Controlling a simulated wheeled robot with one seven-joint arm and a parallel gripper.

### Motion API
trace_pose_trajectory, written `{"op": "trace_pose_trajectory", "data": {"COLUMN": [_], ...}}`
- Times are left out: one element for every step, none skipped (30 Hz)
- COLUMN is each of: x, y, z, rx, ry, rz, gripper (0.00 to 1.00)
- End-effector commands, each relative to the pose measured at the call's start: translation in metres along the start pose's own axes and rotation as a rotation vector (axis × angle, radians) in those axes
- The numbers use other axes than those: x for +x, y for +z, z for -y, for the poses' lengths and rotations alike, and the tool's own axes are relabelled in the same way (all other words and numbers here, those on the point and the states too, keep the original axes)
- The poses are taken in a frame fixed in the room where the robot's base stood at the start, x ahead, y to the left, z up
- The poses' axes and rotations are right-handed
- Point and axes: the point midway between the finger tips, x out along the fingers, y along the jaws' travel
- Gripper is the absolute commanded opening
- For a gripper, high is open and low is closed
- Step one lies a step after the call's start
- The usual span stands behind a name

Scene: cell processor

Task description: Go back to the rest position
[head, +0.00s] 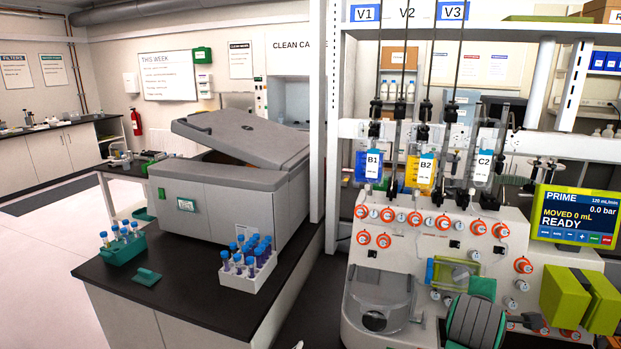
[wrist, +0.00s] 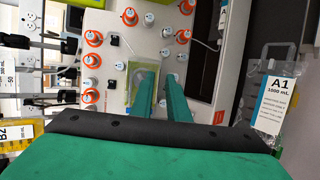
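My gripper shows in the wrist view (wrist: 162,78) with two teal fingers held apart and nothing between them. Its fingers point toward the white front panel of the cell processor (wrist: 185,20), with orange-ringed knobs around. In the head view the dark and green end of my arm is low at the right, in front of the processor (head: 400,255), and its teal fingers (head: 483,288) are partly hidden. A clear yellow-green cassette (head: 452,273) on the panel is close beside the fingers. I cannot tell whether they touch anything.
Bags B1 (head: 369,166), B2 (head: 420,172) and C2 (head: 484,166) hang above the panel. Bag A1 (wrist: 270,105) hangs at the right in the wrist view. A pump screen (head: 575,216) reads READY. A bench at the left bears a grey centrifuge (head: 215,205) and tube racks (head: 250,280).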

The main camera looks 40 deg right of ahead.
Motion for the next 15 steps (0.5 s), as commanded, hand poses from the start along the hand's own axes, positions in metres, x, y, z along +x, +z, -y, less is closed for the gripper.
{"op": "trace_pose_trajectory", "data": {"x": [0.003, 0.004, 0.006, 0.007, 0.008, 0.009, 0.009, 0.009, 0.009, 0.008, 0.007, 0.004, 0.002, 0.000, -0.004], "y": [-0.013, -0.020, -0.031, -0.040, -0.051, -0.065, -0.076, -0.088, -0.104, -0.115, -0.126, -0.140, -0.151, -0.161, -0.174], "z": [0.011, 0.015, 0.024, 0.030, 0.037, 0.049, 0.059, 0.068, 0.082, 0.092, 0.102, 0.116, 0.126, 0.137, 0.151], "rx": [0.004, 0.008, 0.015, 0.020, 0.027, 0.036, 0.044, 0.054, 0.067, 0.078, 0.088, 0.103, 0.114, 0.126, 0.141], "ry": [0.001, 0.007, 0.012, 0.016, 0.021, 0.027, 0.032, 0.038, 0.046, 0.051, 0.056, 0.062, 0.066, 0.070, 0.073], "rz": [-0.014, -0.022, -0.034, -0.045, -0.056, -0.073, -0.088, -0.103, -0.124, -0.140, -0.156, -0.179, -0.197, -0.214, -0.238], "gripper": [0.15, 0.15, 0.15, 0.15, 0.15, 0.15, 0.15, 0.15, 0.15, 0.15, 0.15, 0.15, 0.15, 0.15, 0.15]}}
